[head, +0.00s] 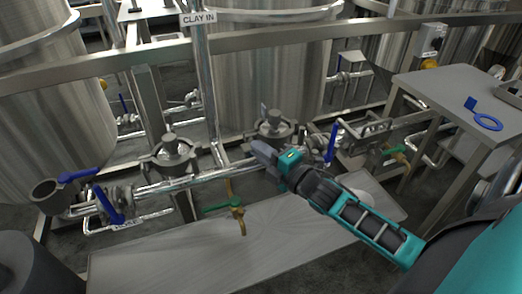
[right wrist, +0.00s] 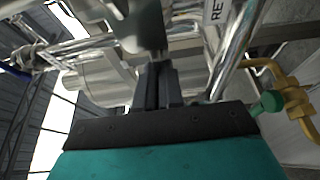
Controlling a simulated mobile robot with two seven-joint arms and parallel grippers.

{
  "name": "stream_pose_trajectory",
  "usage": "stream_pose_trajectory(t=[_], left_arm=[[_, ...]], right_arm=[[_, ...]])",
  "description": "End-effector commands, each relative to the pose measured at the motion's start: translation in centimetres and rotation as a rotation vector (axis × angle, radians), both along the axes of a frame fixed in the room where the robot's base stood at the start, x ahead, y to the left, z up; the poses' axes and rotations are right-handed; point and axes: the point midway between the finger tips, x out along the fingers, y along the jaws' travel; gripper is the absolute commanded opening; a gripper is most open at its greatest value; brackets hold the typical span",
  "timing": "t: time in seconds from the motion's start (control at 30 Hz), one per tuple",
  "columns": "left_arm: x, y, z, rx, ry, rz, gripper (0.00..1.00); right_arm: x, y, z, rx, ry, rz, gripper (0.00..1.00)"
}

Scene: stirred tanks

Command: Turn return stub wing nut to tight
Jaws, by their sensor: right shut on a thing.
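My right gripper (head: 262,150) reaches in from the lower right in the head view, its fingertips at the pipework by the right-hand pump-like fitting (head: 274,128). In the right wrist view, the dark fingers (right wrist: 160,84) are shut on a grey metal part, the return stub wing nut (right wrist: 157,50). Only its upper part shows; the fingers hide the rest, so I cannot tell how tight it is. A label reading "RET" (right wrist: 215,10) is on the pipe beside it. My left gripper is not in view.
A green-handled brass tap (head: 237,208) hangs over a steel tray (head: 180,252). Blue-handled valves (head: 107,205) line the left pipework. Large steel tanks (head: 265,80) stand behind a rail.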

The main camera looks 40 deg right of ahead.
Motion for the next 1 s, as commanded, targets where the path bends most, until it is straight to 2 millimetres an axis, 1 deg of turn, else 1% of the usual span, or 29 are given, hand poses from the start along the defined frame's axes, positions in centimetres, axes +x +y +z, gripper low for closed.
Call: stream_pose_trajectory(t=[0.27, 0.47, 0.67, 1.0], left_arm=[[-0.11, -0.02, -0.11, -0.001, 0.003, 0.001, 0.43], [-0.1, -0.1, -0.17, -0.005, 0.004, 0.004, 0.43], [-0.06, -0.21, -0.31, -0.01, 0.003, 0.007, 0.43], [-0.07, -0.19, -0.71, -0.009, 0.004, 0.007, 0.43]], right_arm=[[0.02, 0.01, 0.0, 0.005, -0.001, 0.0, 0.0], [0.03, 0.02, -0.07, 0.054, -0.014, 0.0, 0.0], [0.05, 0.01, -0.22, 0.176, -0.042, -0.002, 0.0], [0.1, 0.13, -0.45, 0.48, -0.117, -0.001, 0.0]])
